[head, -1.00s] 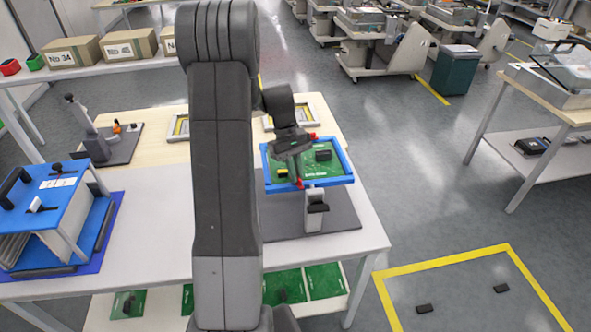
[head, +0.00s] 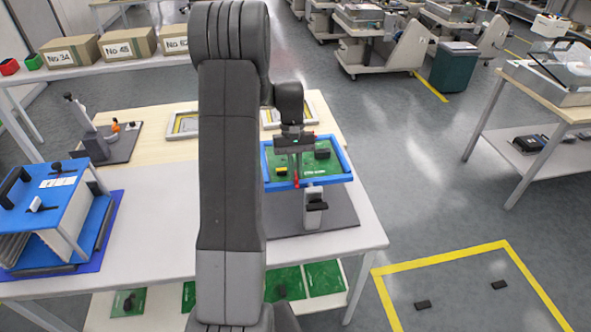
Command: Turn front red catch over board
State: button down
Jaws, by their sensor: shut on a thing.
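A green board (head: 322,168) lies in a blue frame (head: 335,179) on a stand on the table. The board bears a black block (head: 322,153) and a small yellow part (head: 281,171). The front red catch (head: 296,183) is at the frame's near edge. My gripper (head: 296,177) points down there, shut on this catch, and partly hides it. The catch is too small to tell its exact angle. Another red catch (head: 309,134) shows at the frame's far edge, partly behind my gripper.
A blue rack (head: 50,205) stands on the table's left, with a small dark-based fixture (head: 108,143) behind it. Two pale frames lie behind the board. My arm hides the table's middle. Open floor lies to the right.

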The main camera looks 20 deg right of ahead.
jog(key=c, duration=1.5)
grip_release()
jog(key=shift+c, duration=0.2)
jog(key=b+v, duration=0.1)
jog(key=v, duration=1.3)
jog(key=shift+b, duration=0.35)
jog(key=shift+f, duration=0.2)
jog(key=p+x, duration=0.1)
jog(key=x, duration=1.2)
jog(key=shift+s+f+p, duration=0.2)
jog(key=shift+f+p, duration=0.1)
